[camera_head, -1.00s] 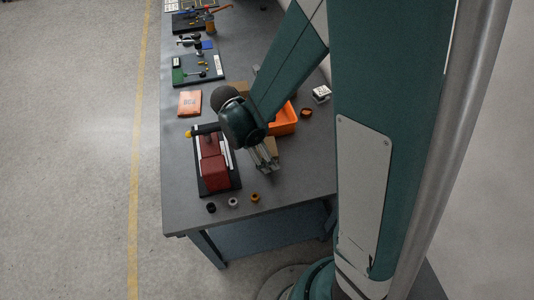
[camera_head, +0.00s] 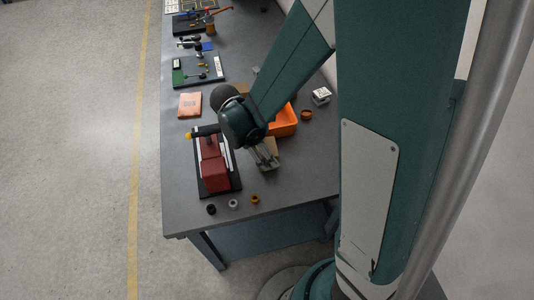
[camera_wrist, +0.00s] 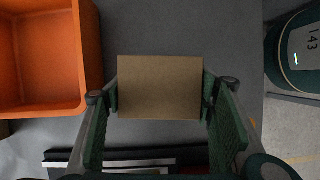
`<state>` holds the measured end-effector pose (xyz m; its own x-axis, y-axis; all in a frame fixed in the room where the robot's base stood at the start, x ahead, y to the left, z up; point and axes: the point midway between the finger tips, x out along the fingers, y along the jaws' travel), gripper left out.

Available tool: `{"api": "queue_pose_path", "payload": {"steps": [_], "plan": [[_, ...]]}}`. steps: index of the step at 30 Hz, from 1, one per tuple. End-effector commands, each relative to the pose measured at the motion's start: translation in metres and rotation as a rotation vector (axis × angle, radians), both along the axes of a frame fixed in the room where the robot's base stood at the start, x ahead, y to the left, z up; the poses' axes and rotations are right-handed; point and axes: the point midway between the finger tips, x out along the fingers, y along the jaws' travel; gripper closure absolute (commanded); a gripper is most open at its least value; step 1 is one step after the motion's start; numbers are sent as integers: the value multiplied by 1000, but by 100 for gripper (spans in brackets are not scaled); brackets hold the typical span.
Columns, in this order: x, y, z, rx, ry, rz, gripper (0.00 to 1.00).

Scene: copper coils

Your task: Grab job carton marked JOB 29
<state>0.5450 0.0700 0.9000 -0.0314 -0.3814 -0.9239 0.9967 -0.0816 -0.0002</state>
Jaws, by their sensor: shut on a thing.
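A plain brown carton (camera_wrist: 160,88) is between the fingers of my gripper (camera_wrist: 160,95) in the wrist view. Both fingers press on its left and right sides. No marking shows on the face turned to the wrist camera, so I cannot read a job number. In the head view my gripper (camera_head: 266,164) is low over the bench, right of the red machine, with the carton (camera_head: 271,146) mostly hidden behind it. I cannot tell whether the carton touches the bench.
The orange bin (camera_head: 284,122) stands close beside the carton; its wall shows in the wrist view (camera_wrist: 92,50). The red machine (camera_head: 213,172) on a black base is to the left. Several small rings (camera_head: 233,203) lie near the front edge of the grey bench (camera_head: 290,185).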

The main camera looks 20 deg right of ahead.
Motion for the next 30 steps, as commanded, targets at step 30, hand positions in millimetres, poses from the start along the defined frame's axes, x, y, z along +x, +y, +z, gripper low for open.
{"api": "queue_pose_path", "payload": {"steps": [30], "plan": [[0, 0, 91, 0, 0, 0, 61]]}}
